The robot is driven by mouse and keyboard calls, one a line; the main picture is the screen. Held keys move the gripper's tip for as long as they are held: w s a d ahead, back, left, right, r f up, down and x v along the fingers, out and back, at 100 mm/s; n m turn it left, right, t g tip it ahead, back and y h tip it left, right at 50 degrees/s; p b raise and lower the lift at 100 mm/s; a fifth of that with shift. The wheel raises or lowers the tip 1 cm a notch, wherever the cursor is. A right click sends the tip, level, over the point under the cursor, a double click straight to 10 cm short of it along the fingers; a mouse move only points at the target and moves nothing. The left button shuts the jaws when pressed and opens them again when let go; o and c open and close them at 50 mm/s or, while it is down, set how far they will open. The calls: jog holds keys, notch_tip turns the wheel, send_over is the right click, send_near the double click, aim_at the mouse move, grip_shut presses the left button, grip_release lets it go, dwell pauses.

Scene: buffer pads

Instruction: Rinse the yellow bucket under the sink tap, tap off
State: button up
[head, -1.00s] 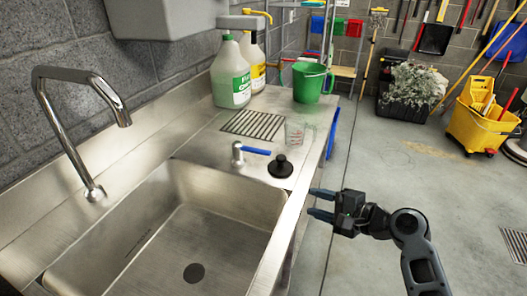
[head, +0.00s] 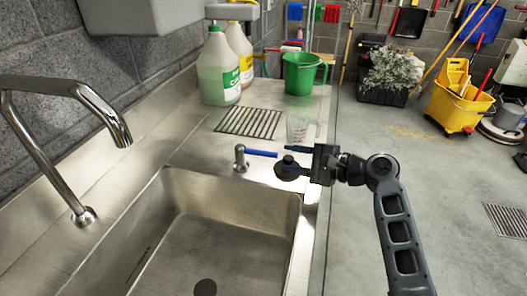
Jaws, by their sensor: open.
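The steel sink basin (head: 238,190) is empty, with a dark drain (head: 205,287) at its bottom. The curved tap (head: 118,128) stands at its left, and no water stream shows. A small tap valve with a blue lever (head: 262,153) stands at the basin's back rim, the lever pointing right. My gripper (head: 292,160) is open and empty at the counter's right edge, pointing left, close to the lever and a black stopper (head: 286,173). Whether it touches the stopper I cannot tell. The only yellow bucket in view is a wheeled mop bucket (head: 455,112) on the floor at right.
A plant (head: 392,72) in a black container stands farther back. The floor at right is mostly clear.

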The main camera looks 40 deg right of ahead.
aim_at(278, 156)
jog(key=x, duration=0.7)
jog(key=shift+p, duration=0.35)
grip_shut()
